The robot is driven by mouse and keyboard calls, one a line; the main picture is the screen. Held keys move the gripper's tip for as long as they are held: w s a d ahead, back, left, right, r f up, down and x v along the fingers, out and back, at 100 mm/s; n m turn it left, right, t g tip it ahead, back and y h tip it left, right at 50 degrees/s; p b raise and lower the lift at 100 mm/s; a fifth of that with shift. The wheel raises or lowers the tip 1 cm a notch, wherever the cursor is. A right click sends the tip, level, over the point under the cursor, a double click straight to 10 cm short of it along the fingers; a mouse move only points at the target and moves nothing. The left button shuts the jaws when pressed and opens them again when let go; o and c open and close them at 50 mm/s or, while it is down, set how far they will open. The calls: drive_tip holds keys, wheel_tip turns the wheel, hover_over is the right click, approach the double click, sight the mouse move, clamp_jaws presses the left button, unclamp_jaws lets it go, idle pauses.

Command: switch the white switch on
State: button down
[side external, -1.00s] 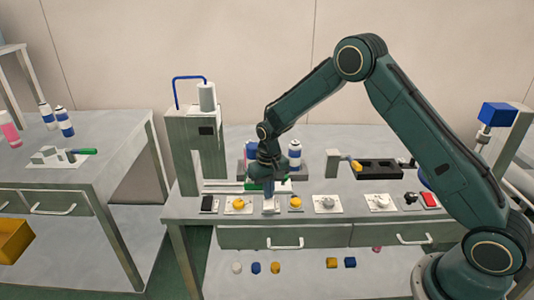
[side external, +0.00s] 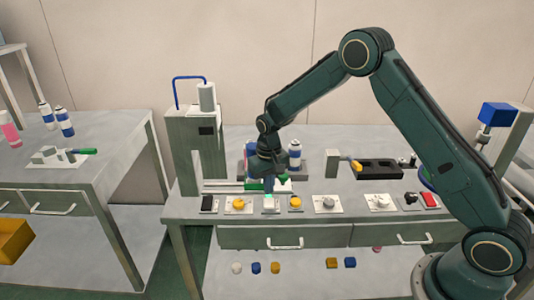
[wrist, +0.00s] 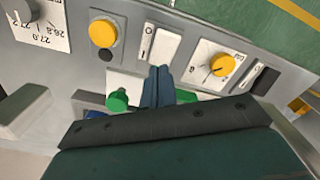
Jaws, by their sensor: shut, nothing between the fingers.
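The white switch (wrist: 165,46) is a rocker on a pale plate marked O and I, seen in the wrist view just beyond my fingertips. It also shows in the side external view (side external: 269,204) in the front row of controls. Its tilt is hard to read. My gripper (wrist: 159,72) is shut and empty, its fingers together at the edge of the switch plate. In the side external view my gripper (side external: 268,188) points down just behind and above the switch. I cannot tell whether it touches the plate.
A yellow button (wrist: 103,33) and a yellow knob (wrist: 221,65) flank the switch. A black switch (wrist: 265,79) lies past the knob. A green handle (wrist: 117,99) is close beside my fingers.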

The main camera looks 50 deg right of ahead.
sight(269, 199)
drive_tip(key=shift+r, duration=1.65)
drive_tip(key=shift+r, duration=0.1)
drive_tip(key=shift+r, duration=2.4)
